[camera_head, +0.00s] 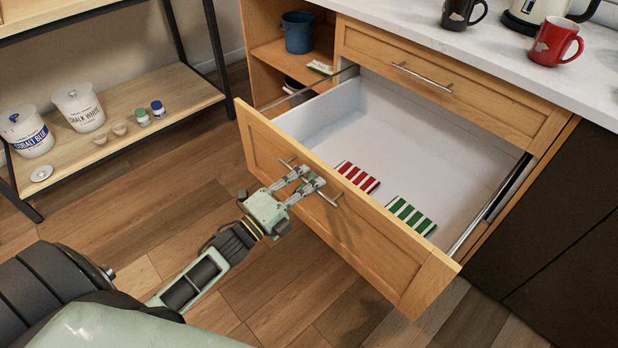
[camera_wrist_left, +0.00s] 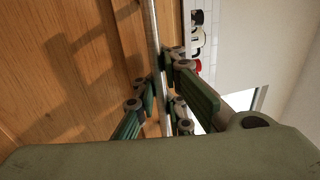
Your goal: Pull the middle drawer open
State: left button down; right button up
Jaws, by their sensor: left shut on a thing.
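The middle drawer (camera_head: 380,245) is pulled far out of the wooden cabinet, below a shut top drawer (camera_head: 470,92). Its white inside is exposed, with a red-and-white striped item (camera_head: 357,178) and a green-and-white striped item (camera_head: 410,216) lying on its floor. My left gripper (camera_head: 306,180) is at the drawer front, shut on the metal bar handle (camera_head: 330,199). In the left wrist view the handle (camera_wrist_left: 153,40) runs between the fingers (camera_wrist_left: 160,98), close to the wood front. My right gripper is not in view.
A white worktop (camera_head: 440,38) above holds a dark mug (camera_head: 463,14), a red mug (camera_head: 556,42) and a kettle (camera_head: 535,12). A shelf (camera_head: 165,92) with tubs and small jars stands at left. Wooden floor (camera_head: 190,195) is clear before the drawer.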

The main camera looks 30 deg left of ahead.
pick_arm(q)
jog(key=c, duration=1.8)
grip_release()
jog(key=shift+f, duration=0.1)
jog(key=shift+c, duration=0.2)
jog(key=v, duration=1.2)
